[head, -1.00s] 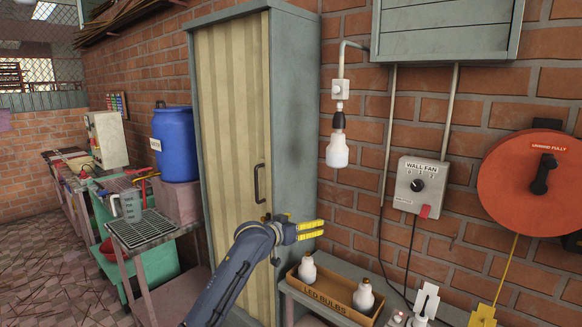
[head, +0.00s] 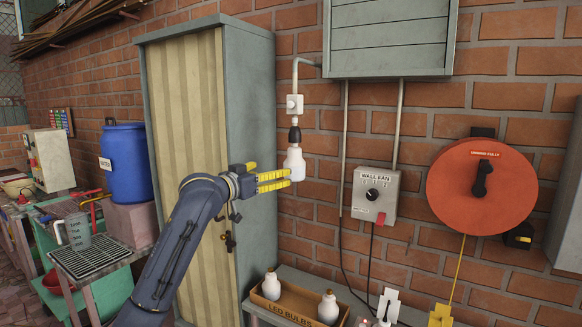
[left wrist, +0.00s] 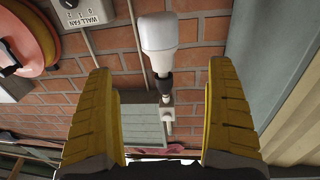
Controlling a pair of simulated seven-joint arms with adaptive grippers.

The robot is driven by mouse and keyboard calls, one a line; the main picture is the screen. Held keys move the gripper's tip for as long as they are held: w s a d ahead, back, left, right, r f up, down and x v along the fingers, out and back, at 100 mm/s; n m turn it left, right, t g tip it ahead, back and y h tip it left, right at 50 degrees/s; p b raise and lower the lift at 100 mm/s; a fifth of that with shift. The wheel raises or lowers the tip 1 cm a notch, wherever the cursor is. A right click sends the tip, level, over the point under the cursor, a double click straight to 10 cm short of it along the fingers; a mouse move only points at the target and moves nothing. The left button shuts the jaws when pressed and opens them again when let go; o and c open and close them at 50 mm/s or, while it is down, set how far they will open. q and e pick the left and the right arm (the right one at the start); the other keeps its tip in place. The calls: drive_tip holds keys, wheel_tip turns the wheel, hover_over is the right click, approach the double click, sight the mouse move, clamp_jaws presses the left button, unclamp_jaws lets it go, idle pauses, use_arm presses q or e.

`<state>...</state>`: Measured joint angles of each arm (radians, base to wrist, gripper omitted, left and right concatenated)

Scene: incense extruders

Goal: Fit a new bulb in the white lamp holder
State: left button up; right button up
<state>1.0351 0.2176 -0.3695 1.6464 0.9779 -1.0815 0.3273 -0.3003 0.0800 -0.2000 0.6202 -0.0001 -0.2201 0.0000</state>
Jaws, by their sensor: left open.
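A white bulb (head: 294,165) hangs base-up from a black socket (head: 295,135) below a white wall box (head: 294,104) on a bent pipe. My left gripper (head: 288,181) is open and empty beside the bulb's lower end, its yellow fingers pointing right. In the left wrist view the bulb (left wrist: 160,38) shows between the spread fingertips (left wrist: 160,68); whether they touch it I cannot tell. A cardboard box marked LED BULBS (head: 280,309) holds two white bulbs, a left one (head: 271,286) and a right one (head: 328,308). My right gripper is out of view.
A tall cabinet (head: 253,110) stands close left of the bulb. To the right are a wall fan switch (head: 376,194) and a red reel (head: 484,190). A grey shutter box (head: 388,45) is above. The wall below the bulb is free.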

sight(295, 164)
use_arm(q)
drive_tip(key=x, duration=1.3)
drive_tip(key=shift+d, duration=0.15)
drive_tip(key=shift+w, duration=0.1)
drive_tip(key=c, duration=1.3)
drive_tip(key=shift+n+t+y, duration=1.1)
drive_tip(key=shift+n+y, duration=0.7)
drive_tip(key=shift+y, duration=0.6)
drive_tip(key=o, duration=1.3)
